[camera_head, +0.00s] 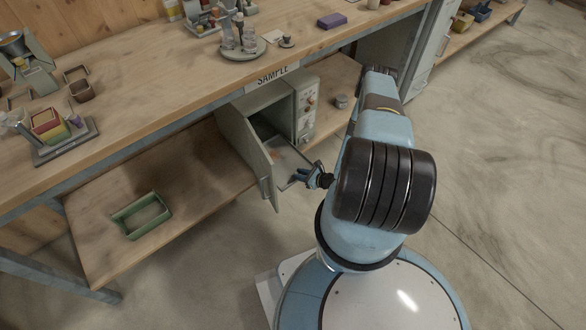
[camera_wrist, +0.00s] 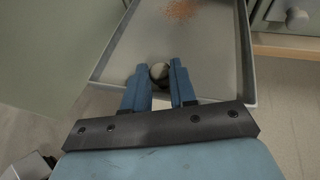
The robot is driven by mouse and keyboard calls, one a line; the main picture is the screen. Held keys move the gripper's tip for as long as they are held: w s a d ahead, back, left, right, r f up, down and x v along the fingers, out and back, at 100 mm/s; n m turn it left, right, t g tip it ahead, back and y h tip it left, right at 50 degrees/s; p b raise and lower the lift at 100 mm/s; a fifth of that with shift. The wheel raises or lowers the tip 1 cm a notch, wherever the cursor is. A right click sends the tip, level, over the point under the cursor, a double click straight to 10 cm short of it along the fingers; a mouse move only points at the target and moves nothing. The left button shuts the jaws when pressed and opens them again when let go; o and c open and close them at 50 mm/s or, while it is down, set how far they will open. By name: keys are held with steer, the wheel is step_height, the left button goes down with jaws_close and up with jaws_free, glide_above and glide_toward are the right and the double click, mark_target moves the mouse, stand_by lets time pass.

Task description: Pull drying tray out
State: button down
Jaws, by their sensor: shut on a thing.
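The drying tray (camera_wrist: 200,62) is a shallow grey tray with raised edges, and a reddish-brown patch of grains (camera_wrist: 181,10) lies on it. In the head view the tray (camera_head: 289,160) sticks out of the open front of the grey drying oven (camera_head: 306,108) on the lower shelf. The oven door (camera_head: 262,168) stands open to the left of the tray. My gripper (camera_wrist: 159,72) is shut on the round knob (camera_wrist: 159,71) at the tray's front edge. My gripper also shows in the head view (camera_head: 300,177), partly hidden by my arm.
A green open tray (camera_head: 142,216) sits on the lower shelf at left. A small grey object (camera_head: 341,101) lies on the shelf right of the oven. The worktop (camera_head: 170,85) above carries jars and tools. The floor (camera_head: 490,180) to the right is clear.

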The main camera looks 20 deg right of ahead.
steer(key=shift+s+d, duration=0.15)
steer(key=shift+s, duration=0.35)
steer(key=c, duration=1.2)
jaws_free()
steer(key=v, duration=1.3)
steer(key=shift+s+d, duration=0.25)
steer(key=shift+s, duration=0.05)
